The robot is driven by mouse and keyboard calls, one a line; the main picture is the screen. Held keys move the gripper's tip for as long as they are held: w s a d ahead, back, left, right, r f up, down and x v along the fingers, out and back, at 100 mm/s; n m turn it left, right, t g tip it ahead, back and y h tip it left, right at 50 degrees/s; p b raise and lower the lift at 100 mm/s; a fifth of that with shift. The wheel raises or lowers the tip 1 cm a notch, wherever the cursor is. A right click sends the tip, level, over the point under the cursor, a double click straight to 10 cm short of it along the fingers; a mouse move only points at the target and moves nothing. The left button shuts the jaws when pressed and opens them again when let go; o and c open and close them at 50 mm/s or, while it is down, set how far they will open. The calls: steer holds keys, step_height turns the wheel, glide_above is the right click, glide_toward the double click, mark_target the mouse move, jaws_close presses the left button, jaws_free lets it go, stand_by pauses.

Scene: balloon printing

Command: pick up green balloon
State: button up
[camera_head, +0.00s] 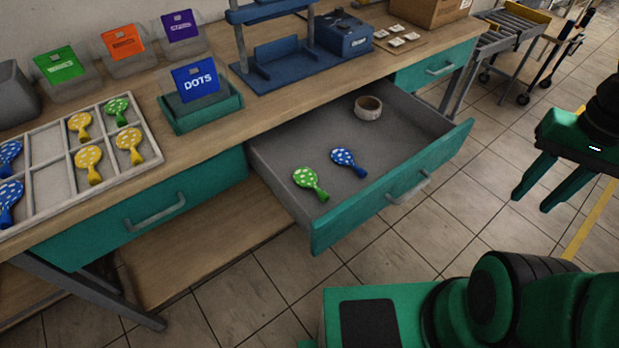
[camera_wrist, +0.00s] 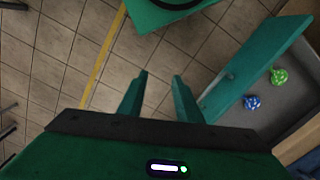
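A green balloon with white dots (camera_head: 309,181) lies in the open drawer (camera_head: 290,205), near its left front part. It also shows in the wrist view (camera_wrist: 279,76) at the right. A blue dotted balloon (camera_head: 347,159) lies just to its right in the drawer; the wrist view shows it too (camera_wrist: 251,102). Another green balloon (camera_head: 117,109) lies in the sectioned tray (camera_head: 45,150) on the bench. My gripper (camera_head: 540,195) is at the right, well away from the drawer and above the floor. In the wrist view my gripper (camera_wrist: 160,85) has its fingers apart with nothing between them.
A roll of tape (camera_head: 368,107) sits at the back of the drawer. The tray also holds yellow and blue balloons. A card box marked DOTS (camera_head: 196,82) and a blue stand (camera_head: 285,55) are on the bench. The tiled floor between my gripper and the drawer is clear.

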steer(key=shift+o, duration=1.4)
steer(key=w+a+n, duration=0.3)
steer(key=w, duration=0.4)
steer(key=n, duration=1)
glide_toward(324, 193)
steer(key=f, duration=0.1)
steer(key=a+f, duration=0.1)
steer(key=shift+s+f, duration=0.2)
steer(key=shift+f, duration=0.2)
steer(key=f, duration=0.5)
steer(key=shift+d, duration=0.4)
steer(key=shift+f, duration=0.65)
steer(key=c, duration=0.9)
